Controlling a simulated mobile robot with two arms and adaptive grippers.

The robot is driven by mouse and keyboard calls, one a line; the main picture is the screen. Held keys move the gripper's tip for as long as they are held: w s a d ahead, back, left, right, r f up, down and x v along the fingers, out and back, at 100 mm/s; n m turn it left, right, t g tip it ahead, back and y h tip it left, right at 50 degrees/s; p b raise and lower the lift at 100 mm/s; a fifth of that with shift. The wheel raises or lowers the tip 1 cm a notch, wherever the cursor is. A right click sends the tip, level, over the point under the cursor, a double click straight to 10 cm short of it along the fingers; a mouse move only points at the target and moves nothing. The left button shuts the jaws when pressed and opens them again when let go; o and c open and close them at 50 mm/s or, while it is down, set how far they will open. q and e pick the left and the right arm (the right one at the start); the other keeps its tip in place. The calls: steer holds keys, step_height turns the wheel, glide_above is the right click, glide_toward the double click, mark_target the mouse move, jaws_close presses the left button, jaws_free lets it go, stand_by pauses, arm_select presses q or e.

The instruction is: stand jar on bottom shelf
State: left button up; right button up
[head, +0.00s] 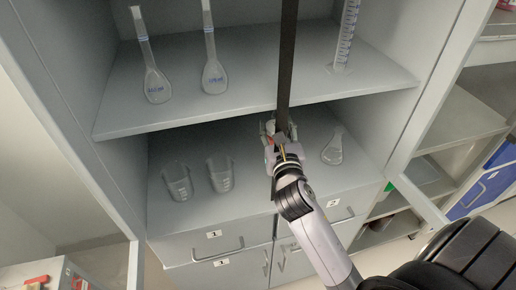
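My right gripper (279,130) reaches in from the lower right to the bottom shelf (255,190), between the beakers and a small flask. I see it from behind. Its wrist covers most of the fingers, and a dark vertical bar crosses in front of or beside them. I cannot tell whether it is open or shut. Something pale or clear may be between the fingers, but no jar can be made out for certain. My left gripper is not in view.
Two glass beakers (177,181) (220,173) stand left on the bottom shelf. A small conical flask (333,147) stands right. The upper shelf (185,105) holds two volumetric flasks (156,85) (213,75) and a graduated cylinder (344,40). The dark bar (287,60) runs vertically through the middle.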

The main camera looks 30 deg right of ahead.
step_height(320, 180, down, 5)
steer(key=shift+f+b, duration=0.1)
steer(key=shift+b, duration=0.55)
step_height(320, 180, down, 4)
steer(key=shift+r+b, duration=0.1)
steer(key=shift+b, duration=0.55)
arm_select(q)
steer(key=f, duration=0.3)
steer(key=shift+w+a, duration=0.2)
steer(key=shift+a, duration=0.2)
arm_select(e)
steer(key=shift+a+f, duration=0.1)
steer(key=shift+f, duration=0.15)
steer(key=shift+f, duration=0.1)
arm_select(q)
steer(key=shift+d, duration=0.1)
arm_select(e)
steer(key=o, duration=1.3)
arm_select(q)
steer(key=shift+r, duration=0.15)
